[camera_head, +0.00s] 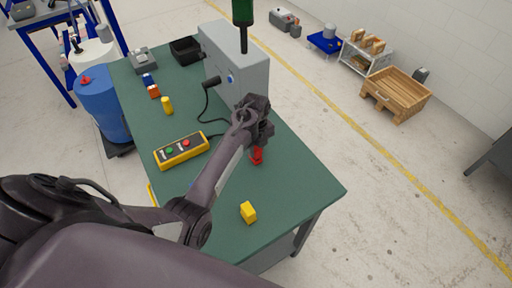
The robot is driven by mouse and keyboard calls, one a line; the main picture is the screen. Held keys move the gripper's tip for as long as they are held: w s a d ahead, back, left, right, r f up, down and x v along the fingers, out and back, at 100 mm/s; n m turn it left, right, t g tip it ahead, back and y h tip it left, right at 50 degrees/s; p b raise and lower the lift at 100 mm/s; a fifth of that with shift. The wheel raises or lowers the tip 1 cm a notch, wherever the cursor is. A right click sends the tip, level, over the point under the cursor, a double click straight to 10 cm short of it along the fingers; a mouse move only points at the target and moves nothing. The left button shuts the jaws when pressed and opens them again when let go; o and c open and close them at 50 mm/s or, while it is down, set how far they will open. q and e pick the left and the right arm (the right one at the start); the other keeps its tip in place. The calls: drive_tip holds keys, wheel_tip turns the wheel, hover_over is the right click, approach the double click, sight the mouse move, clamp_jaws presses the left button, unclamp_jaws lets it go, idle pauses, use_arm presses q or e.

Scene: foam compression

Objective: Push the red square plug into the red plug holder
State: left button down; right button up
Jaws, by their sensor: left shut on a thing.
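My left gripper (258,137) hangs over the green table, in front of the grey machine, and points down. It is shut on the red square plug (257,152), of which a small red part shows just below the fingers. The red there is small and partly covered by the gripper. I cannot tell where the plug ends and whether the red plug holder is part of it, nor whether the two touch. No separate red holder is clear elsewhere on the table. My right gripper is not in view.
The green table (300,190) bears a grey machine (238,62), a yellow button box (181,151), a yellow block (248,212), a yellow cylinder (167,105) and a black bin (186,50). A cable runs from machine to button box. The table's right front is clear.

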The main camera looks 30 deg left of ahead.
sight(256, 147)
use_arm(q)
drive_tip(key=shift+f, duration=0.65)
drive_tip(key=c, duration=1.5)
unclamp_jaws()
drive_tip(key=shift+s, duration=0.1)
drive_tip(key=o, duration=0.4)
drive_tip(key=shift+r, duration=0.15)
drive_tip(key=shift+r, duration=2.85)
